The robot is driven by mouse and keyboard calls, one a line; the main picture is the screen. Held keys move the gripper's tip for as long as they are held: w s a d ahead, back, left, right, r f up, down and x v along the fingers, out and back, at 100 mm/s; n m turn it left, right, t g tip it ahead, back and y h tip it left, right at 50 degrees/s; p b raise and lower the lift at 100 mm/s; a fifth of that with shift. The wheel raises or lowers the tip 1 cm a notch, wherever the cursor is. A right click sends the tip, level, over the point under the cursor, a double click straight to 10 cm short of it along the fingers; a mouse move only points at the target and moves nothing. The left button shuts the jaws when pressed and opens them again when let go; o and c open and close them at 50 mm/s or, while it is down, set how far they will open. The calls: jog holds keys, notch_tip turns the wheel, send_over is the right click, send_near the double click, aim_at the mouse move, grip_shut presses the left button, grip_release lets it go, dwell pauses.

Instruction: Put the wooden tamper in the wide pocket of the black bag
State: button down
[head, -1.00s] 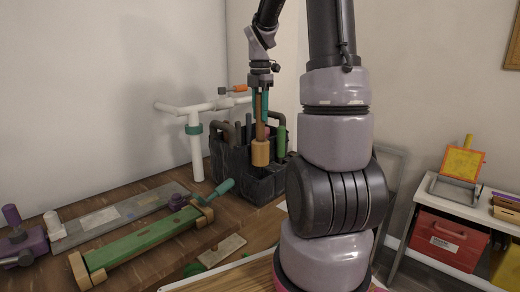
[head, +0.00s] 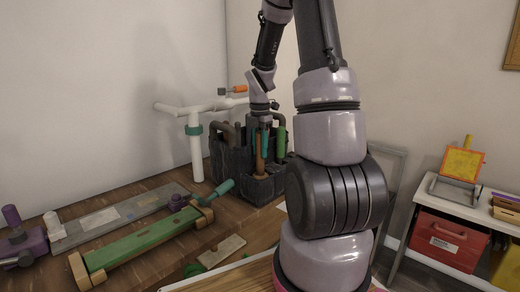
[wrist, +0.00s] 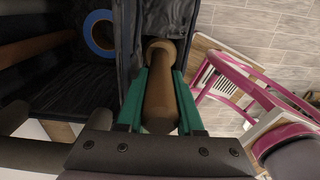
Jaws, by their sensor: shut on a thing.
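The black bag (head: 228,165) stands on the wooden bench against the wall. My gripper (head: 261,152) is above its front side, shut on the wooden tamper (head: 260,163), which hangs upright. The tamper's wide lower end is hidden behind the bag's front in the head view. In the wrist view, my gripper's teal fingers (wrist: 161,85) hold the tamper's handle (wrist: 160,100) from both sides. Its rounded end (wrist: 160,48) is inside a front pocket with dark fabric walls (wrist: 175,15). I cannot tell whether it touches the pocket's bottom.
A blue tape roll (wrist: 99,33) is in the bag's larger compartment. A green-handled tool (head: 281,142) stands in the bag close beside my gripper. A white pipe stand (head: 195,150) is to the left. A green wooden jig (head: 140,240) lies on the bench.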

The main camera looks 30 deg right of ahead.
jog(key=c, duration=0.8)
grip_release()
jog(key=shift+f, duration=0.1)
jog(key=shift+c, duration=0.2)
notch_tip(320, 180, up, 12)
jog(key=shift+r, duration=0.1)
jog(key=s+a+r+m+t+y, duration=0.1)
jog(key=s+a+r+m+t, duration=0.2)
jog(key=s+m, duration=0.6)
jog(key=s+a+r+m+t+y, duration=0.1)
jog(key=s+a+r+m+t, duration=0.3)
jog(key=m, duration=1.2)
jog(key=shift+s+a+r+m, duration=0.4)
jog(key=shift+s+a+r, duration=1.7)
jog(key=shift+s+a, duration=1.15)
